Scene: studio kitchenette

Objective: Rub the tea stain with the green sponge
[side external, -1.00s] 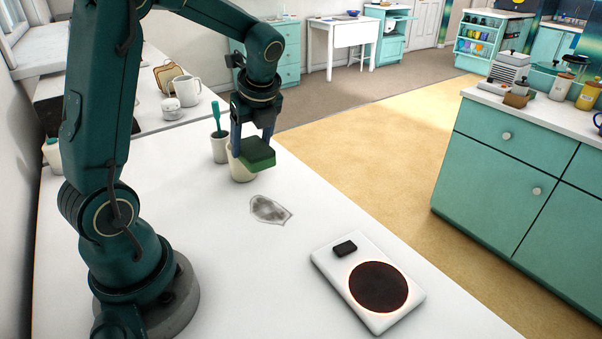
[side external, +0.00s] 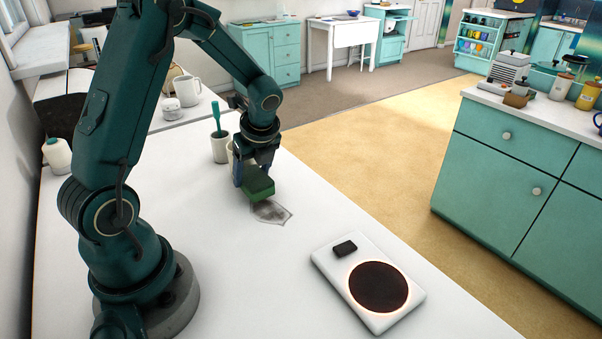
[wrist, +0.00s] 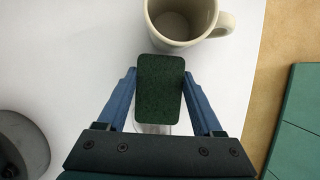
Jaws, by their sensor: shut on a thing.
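The green sponge (side external: 258,182) is held between the blue fingers of my gripper (side external: 256,176). In the wrist view the sponge (wrist: 160,88) shows dark green between the fingertips of my gripper (wrist: 160,92). The tea stain (side external: 271,212) is a grey patch on the white counter (side external: 215,270). The sponge is over the stain's upper left end in the side view; I cannot tell whether it touches the counter. In the wrist view the stain is mostly hidden behind the sponge and gripper, with a greyish bit showing just below the sponge.
A cream mug (wrist: 182,20) stands close beyond the sponge, mostly hidden behind my gripper in the side view. A cup with a teal-handled tool (side external: 219,148) stands behind. A white hot plate (side external: 370,282) with a dark disc lies to the right.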

